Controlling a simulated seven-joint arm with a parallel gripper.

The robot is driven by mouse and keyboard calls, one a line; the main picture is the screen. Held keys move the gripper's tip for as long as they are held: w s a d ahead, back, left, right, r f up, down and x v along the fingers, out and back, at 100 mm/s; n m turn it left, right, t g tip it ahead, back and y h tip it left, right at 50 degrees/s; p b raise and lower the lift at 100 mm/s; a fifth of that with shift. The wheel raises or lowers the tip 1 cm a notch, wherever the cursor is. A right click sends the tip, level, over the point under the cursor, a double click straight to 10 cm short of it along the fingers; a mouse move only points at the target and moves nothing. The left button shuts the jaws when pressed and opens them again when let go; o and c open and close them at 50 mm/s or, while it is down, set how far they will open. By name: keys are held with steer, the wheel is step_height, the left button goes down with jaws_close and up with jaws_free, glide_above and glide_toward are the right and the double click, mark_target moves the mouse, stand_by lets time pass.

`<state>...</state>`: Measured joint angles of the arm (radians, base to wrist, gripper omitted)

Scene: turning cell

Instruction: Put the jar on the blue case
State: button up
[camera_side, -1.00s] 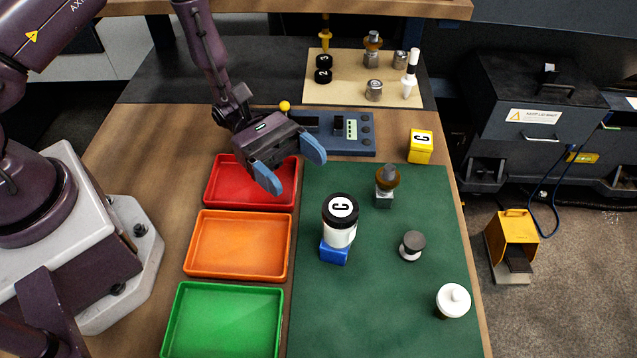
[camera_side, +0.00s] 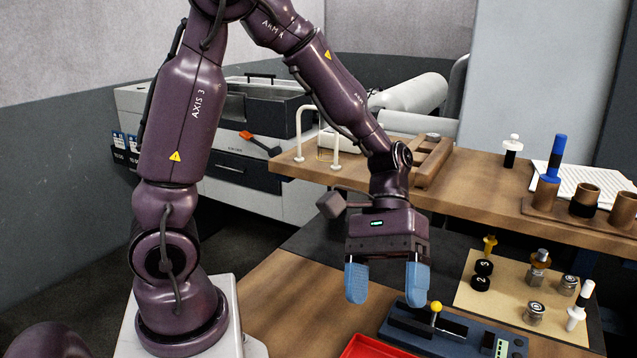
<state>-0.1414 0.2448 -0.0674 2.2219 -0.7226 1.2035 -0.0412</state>
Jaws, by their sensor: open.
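My gripper (camera_side: 386,287) hangs with its two blue fingers pointing down and spread apart. Nothing is between the fingers. It is in the air above the worktable, behind the red tray as pictured. The jar and the blue case are not in view now; the green mat that they stood on is below the frame.
A red tray (camera_side: 372,347) shows only its back corner at the bottom edge. A dark blue device with a yellow-knobbed lever (camera_side: 436,306) lies right of the gripper. A tan board (camera_side: 505,305) holds several small parts. A raised wooden shelf (camera_side: 470,208) stands behind.

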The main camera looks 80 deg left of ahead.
steer(key=s+a+r+m+t+y, duration=0.6)
steer(key=a+r+t+y, duration=0.2)
steer(key=r, duration=0.3)
steer(key=shift+s+a+r+m+t, duration=0.25)
steer(key=shift+a+m+t, duration=0.1)
steer(key=shift+t, duration=0.25)
